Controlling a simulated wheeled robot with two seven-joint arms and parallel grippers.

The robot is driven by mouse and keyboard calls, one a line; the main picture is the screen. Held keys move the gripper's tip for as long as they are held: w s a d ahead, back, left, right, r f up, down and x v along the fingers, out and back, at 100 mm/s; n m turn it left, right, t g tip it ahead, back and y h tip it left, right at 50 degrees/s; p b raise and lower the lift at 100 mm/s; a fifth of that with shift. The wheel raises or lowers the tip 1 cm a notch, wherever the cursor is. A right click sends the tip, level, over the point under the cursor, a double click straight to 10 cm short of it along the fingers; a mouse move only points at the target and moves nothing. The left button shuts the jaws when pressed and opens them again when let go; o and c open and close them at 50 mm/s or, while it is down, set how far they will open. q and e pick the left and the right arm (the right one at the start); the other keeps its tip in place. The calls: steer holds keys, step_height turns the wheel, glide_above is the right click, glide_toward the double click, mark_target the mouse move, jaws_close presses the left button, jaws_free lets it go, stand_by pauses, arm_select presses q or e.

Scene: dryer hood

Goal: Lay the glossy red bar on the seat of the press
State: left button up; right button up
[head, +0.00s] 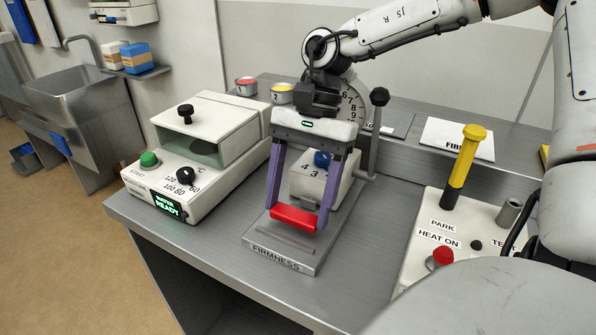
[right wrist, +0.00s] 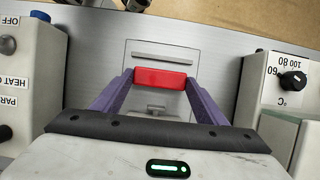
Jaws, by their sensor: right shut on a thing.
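The glossy red bar (head: 295,218) is held crosswise between the two purple fingers of my right gripper (head: 297,212), which points down. In the right wrist view, the bar (right wrist: 160,78) spans both fingertips of the gripper (right wrist: 160,80). The press (head: 324,262) has a grey base marked FIRMNESS, a white block with a blue knob, a dial behind and a side lever. The bar is over its seat (head: 284,240), a flat plate with a ridge; the plate also shows in the right wrist view (right wrist: 147,48). I cannot tell whether the bar touches it. My left gripper is out of view.
A white heater box (head: 205,150) with a READY display stands left of the press. A control panel (head: 430,262) with a yellow handle (head: 465,160) and red button stands at right. The press lever (head: 376,130) rises close to my gripper. Bare bench (head: 365,255) lies between press and panel.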

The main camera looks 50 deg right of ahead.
steer(key=shift+f, duration=0.65)
steer(key=shift+f, duration=0.1)
steer(key=o, duration=1.1)
steer(key=shift+o, duration=0.2)
steer(key=shift+r, duration=0.3)
steer(key=v, duration=1.1)
steer(key=shift+d+r, duration=0.2)
steer(key=shift+r, duration=0.15)
steer(key=shift+w, duration=0.1)
